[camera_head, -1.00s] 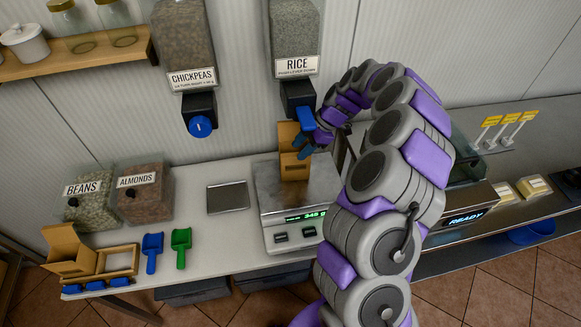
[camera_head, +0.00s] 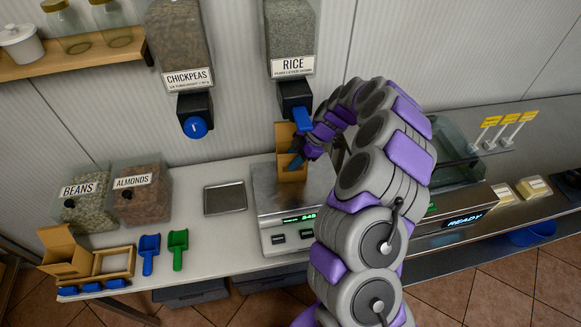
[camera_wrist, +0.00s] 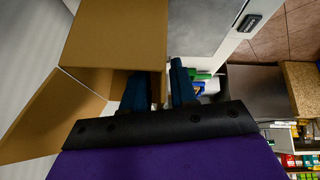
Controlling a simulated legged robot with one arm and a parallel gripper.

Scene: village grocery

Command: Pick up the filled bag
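The brown paper bag (camera_head: 293,172) stands upright on the scale's steel plate (camera_head: 265,190), below the rice dispenser. My gripper (camera_head: 298,155) is at the bag's upper right side, pointing down to the left. In the wrist view the bag (camera_wrist: 118,35) fills the upper left, with an open flap. My gripper's two blue fingers (camera_wrist: 160,88) are apart there. The left finger overlaps the bag's opening and the right one is outside, with the bag's edge between them. I cannot tell whether either touches it. The bag's contents are hidden.
The rice dispenser's blue lever (camera_head: 302,119) hangs just above my gripper. Left of the scale are a metal tray (camera_head: 225,198), a green scoop (camera_head: 178,248) and a blue scoop (camera_head: 149,252). A second machine with a READY display (camera_head: 464,222) stands to the right.

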